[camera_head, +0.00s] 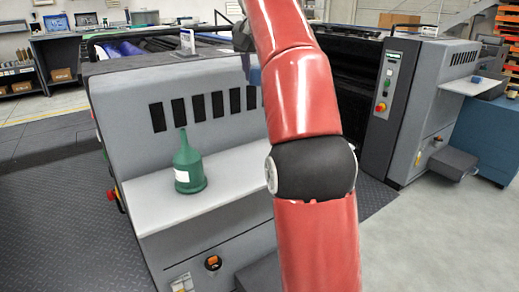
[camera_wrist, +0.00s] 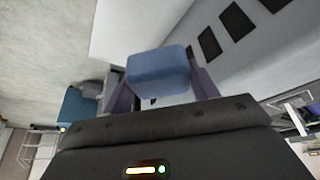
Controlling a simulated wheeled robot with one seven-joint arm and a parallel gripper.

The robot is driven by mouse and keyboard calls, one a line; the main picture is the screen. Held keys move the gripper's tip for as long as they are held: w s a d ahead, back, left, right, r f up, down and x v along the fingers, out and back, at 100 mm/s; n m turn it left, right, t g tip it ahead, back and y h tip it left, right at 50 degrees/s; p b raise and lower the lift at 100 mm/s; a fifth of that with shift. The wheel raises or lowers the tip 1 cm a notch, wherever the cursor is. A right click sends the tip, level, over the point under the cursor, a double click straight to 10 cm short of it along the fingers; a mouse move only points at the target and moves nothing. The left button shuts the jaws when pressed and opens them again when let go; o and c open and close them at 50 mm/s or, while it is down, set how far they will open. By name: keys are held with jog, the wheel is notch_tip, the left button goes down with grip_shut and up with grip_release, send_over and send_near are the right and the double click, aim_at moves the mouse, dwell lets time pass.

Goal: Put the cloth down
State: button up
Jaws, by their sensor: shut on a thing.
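The cloth (camera_wrist: 158,75), a folded blue pad, sits between the two fingers of my gripper (camera_wrist: 165,85) in the wrist view. The gripper is shut on it and holds it in front of the grey panel with black slots. In the head view my red arm hides most of the gripper, and a small bluish piece (camera_head: 254,72) shows at the arm's left edge, likely the cloth. A white ledge (camera_head: 222,180) runs along the front of the grey ink unit (camera_head: 150,95).
A green bottle (camera_head: 188,165) with a narrow spout stands upright on the ledge's left part. At the right, a control panel (camera_head: 385,85) stands beside another white shelf (camera_head: 470,87) bearing a small blue item (camera_head: 477,79). Grey floor is clear at the lower right.

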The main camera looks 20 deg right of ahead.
jog(key=f+b, duration=0.3)
jog(key=f, duration=0.6)
jog(key=f+b, duration=0.3)
jog(key=f, duration=0.7)
jog(key=shift+s+f+b, duration=0.2)
jog(key=shift+f+b, duration=0.05)
jog(key=shift+b, duration=0.15)
jog(key=shift+f, duration=0.15)
jog(key=o, duration=0.9)
jog(key=shift+o, duration=0.2)
jog(key=p+v, duration=0.2)
jog(key=v, duration=1)
jog(key=shift+p, duration=0.35)
